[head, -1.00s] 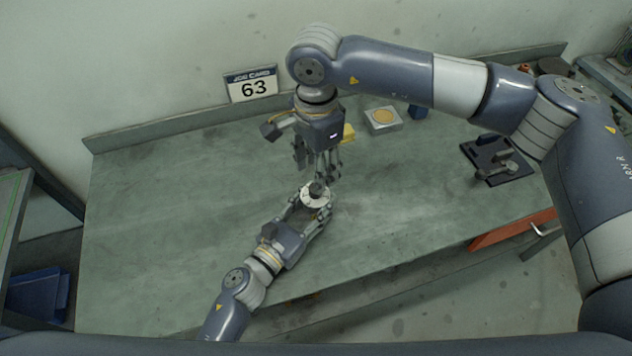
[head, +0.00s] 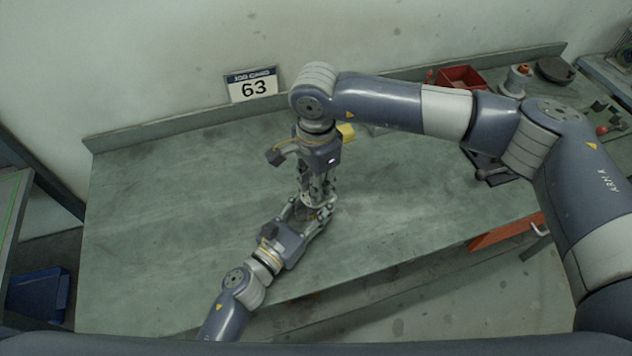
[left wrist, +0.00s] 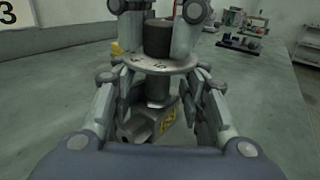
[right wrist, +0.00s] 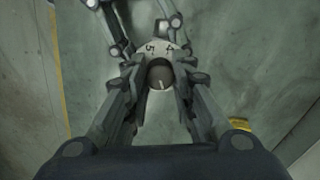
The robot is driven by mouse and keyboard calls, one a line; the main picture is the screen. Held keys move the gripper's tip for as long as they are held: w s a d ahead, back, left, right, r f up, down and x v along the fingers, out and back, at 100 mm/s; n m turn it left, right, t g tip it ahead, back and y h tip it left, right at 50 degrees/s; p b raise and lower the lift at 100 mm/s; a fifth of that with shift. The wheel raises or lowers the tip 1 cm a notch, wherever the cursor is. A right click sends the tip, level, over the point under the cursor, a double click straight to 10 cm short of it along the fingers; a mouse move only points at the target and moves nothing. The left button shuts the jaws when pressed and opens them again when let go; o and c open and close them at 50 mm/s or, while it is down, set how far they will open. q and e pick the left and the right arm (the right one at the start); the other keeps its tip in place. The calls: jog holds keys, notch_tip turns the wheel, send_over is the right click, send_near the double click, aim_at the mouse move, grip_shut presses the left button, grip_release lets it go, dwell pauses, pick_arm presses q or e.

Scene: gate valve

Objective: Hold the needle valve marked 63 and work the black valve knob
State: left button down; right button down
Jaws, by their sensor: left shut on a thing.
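The needle valve (left wrist: 154,86) has a pale round dial plate with marks, a grey body and a yellow label whose figures I cannot read. My left gripper (head: 314,213) is shut on its body below the plate and holds it upright. The black valve knob (left wrist: 158,38) stands on top; its top with a pale line shows in the right wrist view (right wrist: 160,76). My right gripper (head: 316,195) points down from above, its fingers (right wrist: 160,88) on both sides of the knob. I cannot tell whether they touch it. In the head view the grippers hide most of the valve.
A job card (head: 252,87) reading 63 stands at the wall. A yellow block (head: 346,132) is behind my right gripper. A red bin (head: 462,78) and a dark fixture (head: 492,168) are at the right. The left of the bench (head: 170,210) is clear.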

dwell(0.3)
jog(key=m, duration=0.5)
jog(key=shift+m, duration=0.4)
jog(key=m, duration=0.5)
jog(key=shift+m, duration=0.4)
jog(key=shift+m, duration=0.3)
jog(key=c, duration=1.3)
grip_release()
jog(key=shift+c, duration=0.2)
jog(key=shift+r, duration=0.15)
notch_tip(320, 180, up, 12)
